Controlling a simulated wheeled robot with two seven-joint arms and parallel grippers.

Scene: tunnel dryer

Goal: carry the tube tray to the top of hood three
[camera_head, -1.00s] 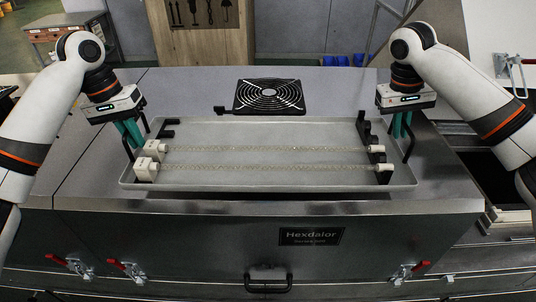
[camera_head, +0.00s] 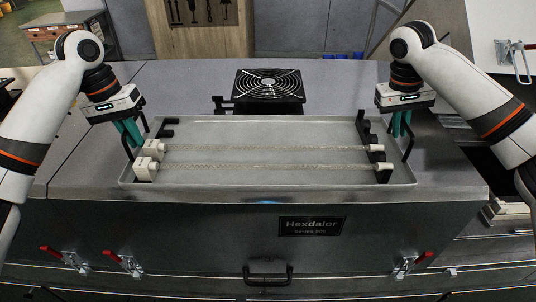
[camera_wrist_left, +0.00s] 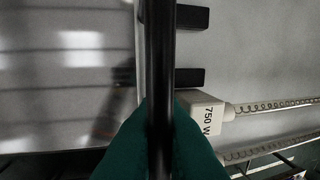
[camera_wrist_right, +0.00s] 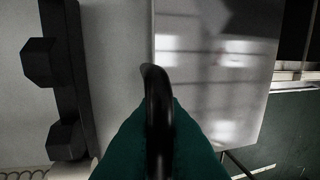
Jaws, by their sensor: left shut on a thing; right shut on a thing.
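The tube tray (camera_head: 270,131) is a shallow grey tray, roughly level, in front of me over the grey hood (camera_head: 190,232). Two clear coiled tubes (camera_head: 262,168) with white end blocks lie across it. My left gripper (camera_head: 130,134) is shut on the tray's left black handle, which also shows in the left wrist view (camera_wrist_left: 160,60). My right gripper (camera_head: 401,126) is shut on the right black handle, seen in the right wrist view (camera_wrist_right: 157,105). The tray hides the hood top beneath it; I cannot tell whether they touch. No hood number is readable.
A black fan unit (camera_head: 268,86) stands on the hood top just behind the tray. Red-handled latches (camera_head: 125,262) and a black handle (camera_head: 268,275) are on the hood front. Bare hood top (camera_head: 195,85) shows left of the fan.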

